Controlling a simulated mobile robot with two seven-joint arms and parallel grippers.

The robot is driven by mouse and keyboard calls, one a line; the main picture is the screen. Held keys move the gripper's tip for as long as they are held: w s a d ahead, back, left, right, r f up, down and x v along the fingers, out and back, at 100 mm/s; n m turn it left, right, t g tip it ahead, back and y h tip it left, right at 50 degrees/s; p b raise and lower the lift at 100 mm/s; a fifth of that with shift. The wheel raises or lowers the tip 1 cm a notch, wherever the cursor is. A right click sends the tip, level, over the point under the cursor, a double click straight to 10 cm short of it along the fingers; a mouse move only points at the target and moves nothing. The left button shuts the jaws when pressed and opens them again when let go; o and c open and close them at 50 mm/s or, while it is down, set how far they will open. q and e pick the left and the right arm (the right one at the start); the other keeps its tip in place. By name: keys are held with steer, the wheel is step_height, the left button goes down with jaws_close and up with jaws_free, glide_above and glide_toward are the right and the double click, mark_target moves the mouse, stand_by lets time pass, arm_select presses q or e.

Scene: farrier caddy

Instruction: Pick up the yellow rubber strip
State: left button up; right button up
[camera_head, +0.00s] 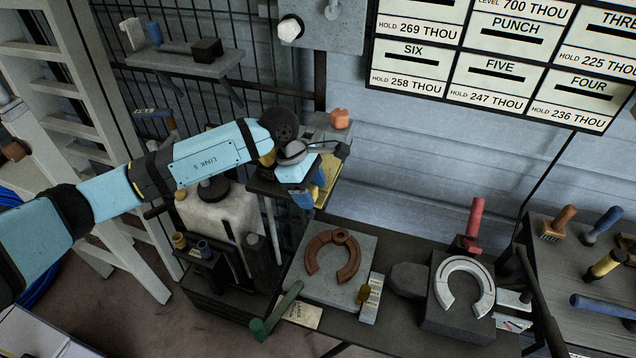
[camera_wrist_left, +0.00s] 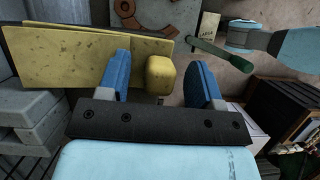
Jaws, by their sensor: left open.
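A yellow rounded piece (camera_wrist_left: 160,76), which looks like the rubber strip, lies between the two blue fingers of my left gripper (camera_wrist_left: 163,85) in the left wrist view. In the head view my left gripper (camera_head: 312,191) points down at the small rear shelf and hides much of what is there. My right gripper is not in view.
Flat yellow sheets (camera_wrist_left: 85,55) lie beside the left finger. A brown horseshoe (camera_head: 332,256) lies on a grey slab, with a green-handled tool (camera_head: 276,312) nearby. A pale horseshoe (camera_head: 464,288) rests on a dark block. A white container (camera_head: 215,215) stands below my left arm.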

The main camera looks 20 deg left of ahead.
arm_select(q)
jaws_close()
steer(key=shift+r, duration=0.2)
step_height(320, 180, up, 20)
steer(key=b, duration=0.1)
stand_by(0.4)
steer(key=shift+f, duration=0.1)
steer(key=c, duration=0.8)
jaws_free()
jaws_close()
